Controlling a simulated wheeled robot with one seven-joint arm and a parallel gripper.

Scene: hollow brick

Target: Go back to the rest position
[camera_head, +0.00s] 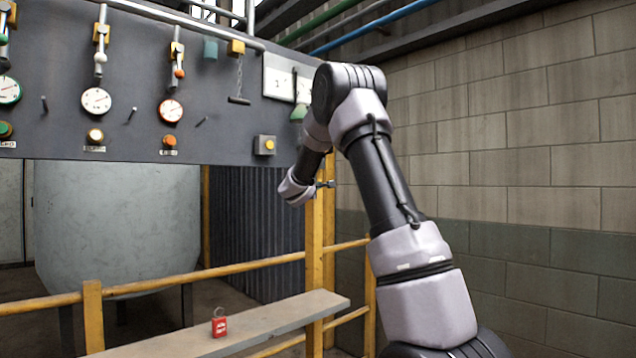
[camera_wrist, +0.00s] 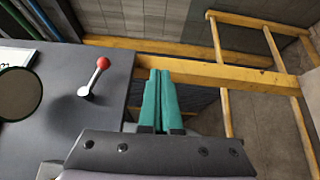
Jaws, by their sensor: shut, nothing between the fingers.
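My gripper (camera_wrist: 158,74) shows in the wrist view as two teal fingers lying together with nothing between them. They stand clear in the air in front of a yellow rail. In the head view my arm is raised and bent at the right, its wrist folded down beside the yellow post. The fingers cannot be made out clearly there. My gripper holds none of the things in view.
A dark panel (camera_head: 228,120) with gauges, levers and buttons fills the upper left. A red-knobbed lever (camera_wrist: 93,77) stands left of my fingers. A red padlock (camera_head: 219,323) sits on a shelf (camera_head: 275,318) by the yellow railing (camera_head: 205,271). A block wall (camera_head: 520,150) rises at right.

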